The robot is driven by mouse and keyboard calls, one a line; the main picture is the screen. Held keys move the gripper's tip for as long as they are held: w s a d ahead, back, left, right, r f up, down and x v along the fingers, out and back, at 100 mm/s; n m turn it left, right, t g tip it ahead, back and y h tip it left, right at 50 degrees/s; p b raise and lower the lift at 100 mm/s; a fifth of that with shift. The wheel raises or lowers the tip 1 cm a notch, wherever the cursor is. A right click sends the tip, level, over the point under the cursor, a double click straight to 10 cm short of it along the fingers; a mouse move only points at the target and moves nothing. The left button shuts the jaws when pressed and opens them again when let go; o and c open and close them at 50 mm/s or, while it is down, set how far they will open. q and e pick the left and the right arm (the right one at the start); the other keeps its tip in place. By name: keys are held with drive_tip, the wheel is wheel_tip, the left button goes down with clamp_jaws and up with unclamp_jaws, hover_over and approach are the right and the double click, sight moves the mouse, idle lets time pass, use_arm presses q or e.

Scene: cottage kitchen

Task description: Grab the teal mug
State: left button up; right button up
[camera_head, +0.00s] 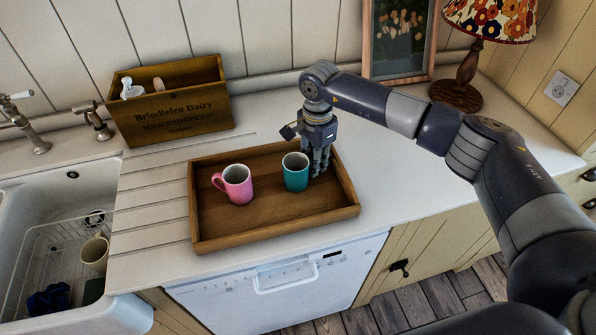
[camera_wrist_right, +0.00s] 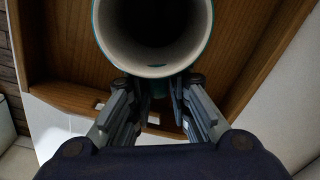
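The teal mug (camera_head: 295,172) stands upright in the right part of a wooden tray (camera_head: 222,240). In the right wrist view the teal mug (camera_wrist_right: 150,73) shows from above at the top, its pale inside empty. My right gripper (camera_head: 319,170) points down just right of the mug, inside the tray. In the wrist view its fingers (camera_wrist_right: 157,98) stand apart with a gap between them, close to the mug's near side. A bit of teal, perhaps the handle, shows in that gap; contact is unclear. My left gripper is out of view.
A pink mug (camera_head: 234,184) stands left of the teal one in the tray. A wooden dairy crate (camera_head: 170,105) stands behind, a lamp (camera_head: 462,85) and picture frame (camera_head: 400,40) at the back right. A sink (camera_head: 40,250) is at left. The counter right of the tray is clear.

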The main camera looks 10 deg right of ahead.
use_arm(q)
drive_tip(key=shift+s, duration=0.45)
use_arm(e)
clamp_jaws()
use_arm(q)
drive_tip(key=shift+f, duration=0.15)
use_arm(e)
drive_tip(key=shift+r, duration=0.2)
